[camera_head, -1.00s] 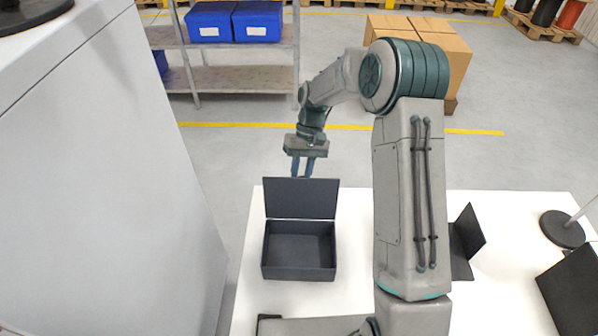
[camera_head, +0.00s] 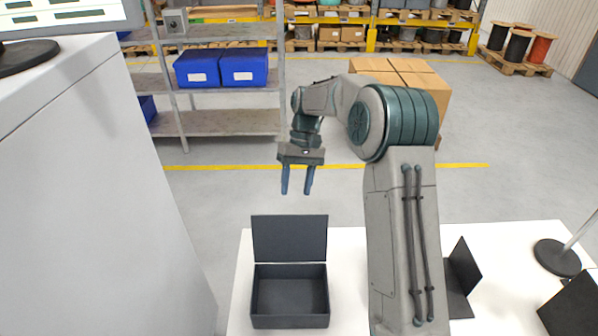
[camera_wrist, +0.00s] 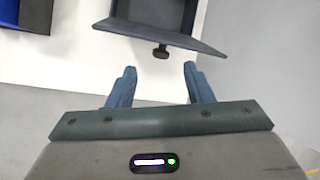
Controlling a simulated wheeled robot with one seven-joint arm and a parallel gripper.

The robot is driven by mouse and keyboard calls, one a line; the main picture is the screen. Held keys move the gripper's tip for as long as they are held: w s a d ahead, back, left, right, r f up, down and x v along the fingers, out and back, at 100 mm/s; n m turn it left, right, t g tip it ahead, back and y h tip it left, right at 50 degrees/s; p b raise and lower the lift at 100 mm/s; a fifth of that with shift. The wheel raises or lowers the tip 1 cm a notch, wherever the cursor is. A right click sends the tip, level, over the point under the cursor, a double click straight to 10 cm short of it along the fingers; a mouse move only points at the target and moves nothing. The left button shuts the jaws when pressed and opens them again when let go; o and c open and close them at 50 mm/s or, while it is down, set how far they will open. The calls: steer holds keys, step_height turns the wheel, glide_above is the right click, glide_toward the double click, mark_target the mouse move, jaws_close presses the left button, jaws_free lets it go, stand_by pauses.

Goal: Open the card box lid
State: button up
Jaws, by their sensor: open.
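The card box (camera_head: 290,293) is a dark grey box on the white table. Its lid (camera_head: 289,238) stands up from the far edge, and the empty inside shows. In the wrist view the lid (camera_wrist: 160,37) appears edge-on with a small dark knob (camera_wrist: 161,51), and part of the box inside (camera_wrist: 160,12) shows beyond it. My gripper (camera_head: 297,192) is open and empty, above and beyond the raised lid, apart from it. In the wrist view its two blue fingers (camera_wrist: 155,76) are spread, short of the knob.
A tall light-grey cabinet (camera_head: 90,190) stands left of the table (camera_head: 345,255). A dark angled stand (camera_head: 460,275) and a round black lamp base (camera_head: 556,257) are to the right. Shelving with blue bins (camera_head: 220,66) and stacked cartons (camera_head: 400,68) stand behind. The floor behind the table is clear.

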mark_target(290, 237)
steer(key=shift+v, duration=2.4)
steer(key=shift+a+f, duration=0.1)
steer(key=c, duration=0.9)
steer(key=shift+a+f+m+t+h, duration=0.15)
steer(key=shift+f+m+t+h, duration=0.15)
steer(key=shift+m+t, duration=0.1)
jaws_close()
steer(key=s+a+f+m+t+p, duration=0.1)
steer(key=f+t+p, duration=0.1)
steer(key=f, duration=0.3)
steer(key=s+a+f+m+t+h+p, duration=0.1)
steer(key=s+f+p, duration=0.1)
steer(key=f+p, duration=0.3)
steer(key=shift+a+f+m+t, duration=0.25)
steer(key=shift+f+m+t, duration=0.15)
steer(key=shift+f, duration=0.35)
